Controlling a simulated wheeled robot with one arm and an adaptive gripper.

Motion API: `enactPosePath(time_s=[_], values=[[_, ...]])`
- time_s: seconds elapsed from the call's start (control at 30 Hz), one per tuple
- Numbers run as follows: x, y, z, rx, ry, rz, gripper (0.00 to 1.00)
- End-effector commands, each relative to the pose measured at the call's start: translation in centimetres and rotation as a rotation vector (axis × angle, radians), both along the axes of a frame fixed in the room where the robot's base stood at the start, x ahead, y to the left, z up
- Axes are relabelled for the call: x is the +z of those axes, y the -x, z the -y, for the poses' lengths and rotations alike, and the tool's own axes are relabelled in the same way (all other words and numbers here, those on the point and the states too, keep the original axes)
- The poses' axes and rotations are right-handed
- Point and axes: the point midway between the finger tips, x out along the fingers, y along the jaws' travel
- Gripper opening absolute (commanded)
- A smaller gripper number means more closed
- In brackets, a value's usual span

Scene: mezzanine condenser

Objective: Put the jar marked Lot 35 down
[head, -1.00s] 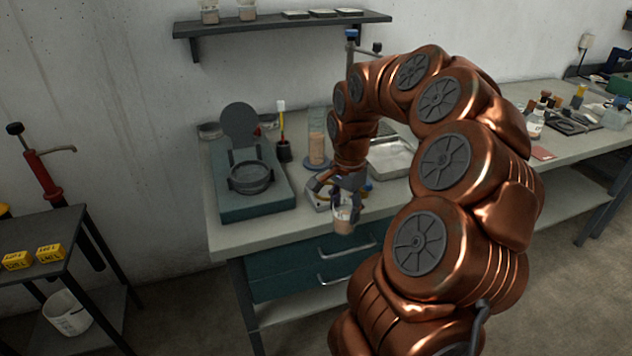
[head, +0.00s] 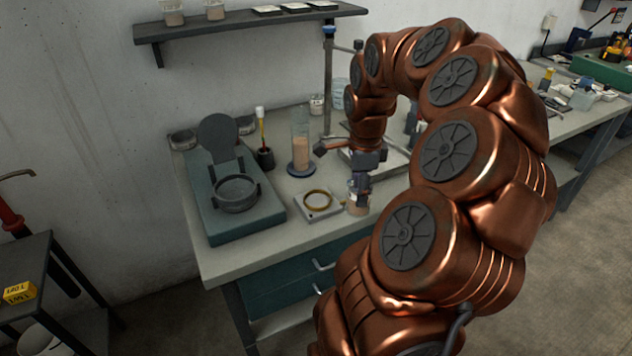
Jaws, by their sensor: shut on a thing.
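My gripper (head: 360,186) points down and is shut on a small clear jar with light brown contents (head: 357,208). The jar is upright at the front edge of the grey workbench (head: 238,258). I cannot tell whether its base touches the bench top. No lot marking can be read on it at this size. The gripper's fingers hide the jar's upper part.
Left of the jar is a white square device with a yellow ring (head: 318,201). A green device with a raised round lid (head: 236,196) stands further left. A tall cylinder of brown material (head: 300,149) stands behind. A wall shelf (head: 250,22) hangs above.

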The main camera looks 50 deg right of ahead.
Motion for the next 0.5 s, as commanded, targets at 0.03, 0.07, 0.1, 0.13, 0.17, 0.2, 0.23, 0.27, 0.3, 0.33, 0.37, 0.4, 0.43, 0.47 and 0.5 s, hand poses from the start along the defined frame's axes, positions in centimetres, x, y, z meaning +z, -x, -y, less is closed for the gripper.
enactPosePath(time_s=[0.03, 0.07, 0.1, 0.13, 0.17, 0.2, 0.23, 0.27, 0.3, 0.33, 0.37, 0.4, 0.43, 0.47, 0.5], values=[[0.3, -1.1, -0.1, 0.004, -0.001, -0.001, 0.12], [0.3, -1.7, -0.1, 0.004, -0.001, -0.001, 0.12], [0.2, -2.5, -0.2, 0.005, 0.000, 0.000, 0.12], [0.2, -3.1, -0.2, 0.004, 0.001, 0.001, 0.12], [0.1, -3.7, -0.2, 0.004, 0.000, 0.000, 0.12], [0.0, -4.4, -0.2, 0.005, 0.000, 0.000, 0.12], [-0.1, -5.0, -0.3, 0.006, 0.000, 0.000, 0.12], [-0.1, -5.5, -0.3, 0.006, 0.001, 0.001, 0.12], [-0.2, -6.3, -0.4, 0.006, 0.001, 0.001, 0.12], [-0.2, -6.8, -0.4, 0.008, 0.001, 0.002, 0.12], [-0.3, -7.3, -0.4, 0.008, 0.001, 0.002, 0.12], [-0.4, -8.0, -0.5, 0.008, 0.001, 0.001, 0.12], [-0.4, -8.5, -0.5, 0.007, 0.001, 0.001, 0.12], [-0.5, -9.0, -0.5, 0.006, 0.001, 0.000, 0.12], [-0.5, -9.7, -0.5, 0.006, 0.001, 0.001, 0.12]])
